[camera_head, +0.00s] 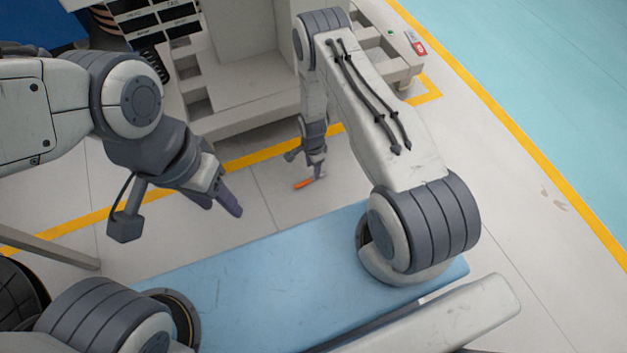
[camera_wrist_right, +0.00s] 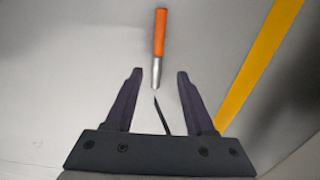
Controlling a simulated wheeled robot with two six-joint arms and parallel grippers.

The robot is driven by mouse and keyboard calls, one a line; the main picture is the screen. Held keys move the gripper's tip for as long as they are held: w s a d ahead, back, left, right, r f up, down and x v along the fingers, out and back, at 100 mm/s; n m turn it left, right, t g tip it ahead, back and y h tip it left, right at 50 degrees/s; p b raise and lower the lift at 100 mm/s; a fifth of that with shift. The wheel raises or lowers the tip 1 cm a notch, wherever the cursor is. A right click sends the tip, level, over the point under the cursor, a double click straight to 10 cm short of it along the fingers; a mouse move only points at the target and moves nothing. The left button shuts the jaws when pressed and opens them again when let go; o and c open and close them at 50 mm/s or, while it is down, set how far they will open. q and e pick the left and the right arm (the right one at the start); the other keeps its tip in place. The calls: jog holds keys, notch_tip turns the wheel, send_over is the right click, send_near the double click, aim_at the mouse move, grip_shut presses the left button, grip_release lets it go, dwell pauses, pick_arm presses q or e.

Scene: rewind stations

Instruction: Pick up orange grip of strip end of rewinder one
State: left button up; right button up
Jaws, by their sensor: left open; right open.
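The orange grip (camera_head: 303,184) lies by the floor in front of the grey-white station, just below my right gripper (camera_head: 316,174). In the right wrist view the orange grip (camera_wrist_right: 159,33) is upright in the picture, with a silver tapered part below it. My right gripper (camera_wrist_right: 159,76) is open and empty; the silver tip points between its fingertips, and the orange part is beyond them. A thin dark sliver shows between the fingers; I cannot tell what it is. My left gripper (camera_head: 222,208) is open and empty, away from the grip at the left.
The station (camera_head: 250,80) with shelves and labelled dark panels (camera_head: 160,25) stands behind my right gripper. A yellow floor line (camera_head: 255,157) runs along its front; it also shows in the right wrist view (camera_wrist_right: 258,65). Grey floor to the right is clear.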

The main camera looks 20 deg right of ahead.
aim_at(310, 180)
jog(key=f+b, duration=0.2)
jog(key=f, duration=0.1)
jog(key=f+b, duration=0.1)
jog(key=f, duration=0.1)
jog(key=shift+s+b, duration=0.25)
jog(key=shift+b, duration=0.1)
jog(key=shift+r, duration=0.15)
grip_shut()
